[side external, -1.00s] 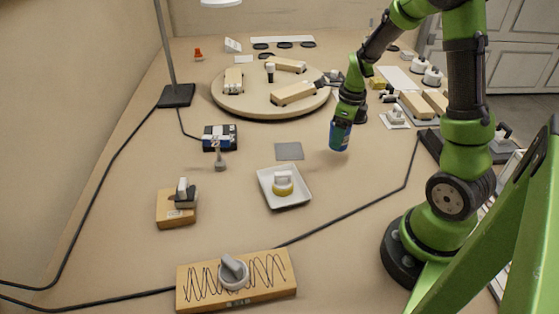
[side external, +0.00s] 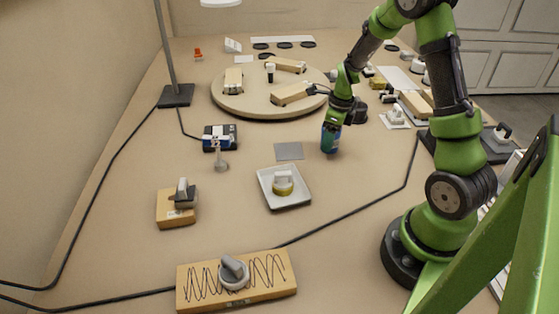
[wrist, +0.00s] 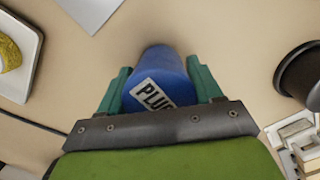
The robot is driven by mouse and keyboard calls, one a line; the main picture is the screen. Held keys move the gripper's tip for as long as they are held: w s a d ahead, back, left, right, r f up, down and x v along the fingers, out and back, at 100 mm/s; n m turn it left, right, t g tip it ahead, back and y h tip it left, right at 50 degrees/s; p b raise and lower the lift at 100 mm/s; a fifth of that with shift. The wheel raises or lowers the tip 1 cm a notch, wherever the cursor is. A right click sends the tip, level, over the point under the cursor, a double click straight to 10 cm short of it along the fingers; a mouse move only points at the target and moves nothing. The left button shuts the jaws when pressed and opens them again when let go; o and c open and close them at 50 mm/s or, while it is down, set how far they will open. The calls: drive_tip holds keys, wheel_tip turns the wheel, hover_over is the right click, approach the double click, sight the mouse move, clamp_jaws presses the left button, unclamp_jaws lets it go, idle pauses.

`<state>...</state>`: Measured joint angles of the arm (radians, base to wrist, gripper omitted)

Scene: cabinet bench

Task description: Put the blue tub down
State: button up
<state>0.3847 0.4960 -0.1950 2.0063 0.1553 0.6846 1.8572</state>
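The blue tub (side external: 329,141) is in my gripper (side external: 331,130), to the right of the grey square mat in the side view. In the wrist view the tub (wrist: 160,78) sits between the two teal fingers of my gripper (wrist: 161,88), which are against its sides. A white label with black letters, partly hidden, shows on the tub. The tub looks close to upright and low over the bench; I cannot tell whether its base touches the surface.
The grey mat (side external: 289,151) lies just left of the tub. A white tray (side external: 285,202) with a yellow item stands nearer the camera. A round wooden turntable (side external: 237,103) with blocks is behind. A black cable crosses the bench. Bare bench surrounds the tub.

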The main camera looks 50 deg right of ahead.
drive_tip(key=o, duration=0.4)
drive_tip(key=r, duration=0.4)
drive_tip(key=s+r, duration=0.1)
drive_tip(key=r, duration=0.6)
drive_tip(key=shift+s+d+r, duration=0.2)
drive_tip(key=shift+r, duration=0.1)
drive_tip(key=shift+a+r, duration=0.15)
drive_tip(key=shift+r, duration=0.2)
drive_tip(key=shift+s+a+r+n+t+y, duration=0.25)
drive_tip(key=shift+s+a+r+n+t, duration=1.1)
drive_tip(key=shift+a+n, duration=2.95)
drive_tip(key=shift+s+a+r+n+t+y, duration=0.45)
drive_tip(key=shift+s+a+r+n, duration=2.15)
drive_tip(key=shift+n, duration=2.7)
drive_tip(key=shift+s+a+r+n+t+y, duration=0.1)
drive_tip(key=shift+s+a+r+n+t, duration=0.95)
drive_tip(key=shift+a+n, duration=3.55)
